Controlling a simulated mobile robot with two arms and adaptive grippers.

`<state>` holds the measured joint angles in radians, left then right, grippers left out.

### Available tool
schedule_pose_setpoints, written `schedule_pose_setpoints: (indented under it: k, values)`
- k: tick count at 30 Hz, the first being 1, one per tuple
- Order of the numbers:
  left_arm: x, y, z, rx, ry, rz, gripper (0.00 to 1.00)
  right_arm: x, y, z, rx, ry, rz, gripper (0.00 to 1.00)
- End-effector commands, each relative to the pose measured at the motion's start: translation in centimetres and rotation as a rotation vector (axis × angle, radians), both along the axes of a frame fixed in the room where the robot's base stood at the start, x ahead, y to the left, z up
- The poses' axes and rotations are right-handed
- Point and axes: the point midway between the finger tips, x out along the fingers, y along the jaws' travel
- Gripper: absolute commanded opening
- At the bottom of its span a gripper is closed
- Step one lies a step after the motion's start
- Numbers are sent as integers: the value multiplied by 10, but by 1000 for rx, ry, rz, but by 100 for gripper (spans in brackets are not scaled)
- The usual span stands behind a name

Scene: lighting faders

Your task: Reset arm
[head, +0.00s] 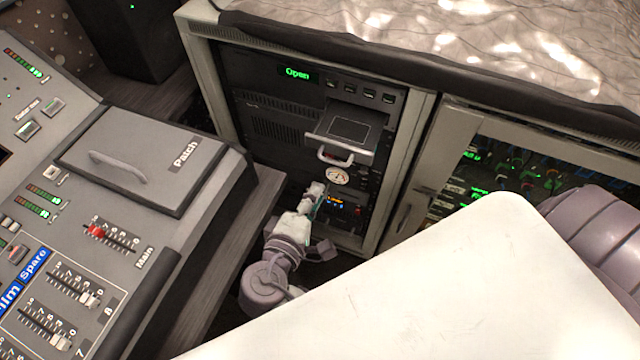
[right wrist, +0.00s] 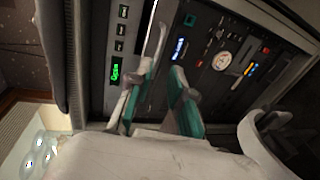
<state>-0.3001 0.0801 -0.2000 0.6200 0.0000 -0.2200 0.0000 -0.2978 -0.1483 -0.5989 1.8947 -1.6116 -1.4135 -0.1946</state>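My right gripper (head: 316,198) is low in front of the equipment rack (head: 206,75), just below a round dial (head: 337,176) and beside a small lit panel. In the right wrist view its two teal-padded fingers (right wrist: 163,78) stand apart with a gap between them. I see nothing held there. My right arm reaches up to it from below. My left gripper is not in view.
A tray (head: 345,133) with a handle sticks out of the rack above my right gripper, below a green "Open" display (head: 297,73). The mixing console (head: 150,245) with its faders stands left. A glass-fronted cabinet (head: 520,170) stands right.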

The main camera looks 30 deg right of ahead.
Motion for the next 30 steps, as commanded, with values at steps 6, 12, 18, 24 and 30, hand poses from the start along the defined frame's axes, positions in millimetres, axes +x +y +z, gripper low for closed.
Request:
schedule_pose_setpoints:
  k: [6,12,18,24,30]
  values:
    - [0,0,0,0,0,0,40,-1,1,1,1,-1,0,21]
    - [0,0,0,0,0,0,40,-1,1,1,0,0,0,21]
    - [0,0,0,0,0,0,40,-2,0,-1,6,2,-3,21]
    - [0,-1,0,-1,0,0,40,-20,-32,-35,203,72,-76,21]
    - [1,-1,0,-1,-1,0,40,-63,-66,-83,617,177,-203,21]
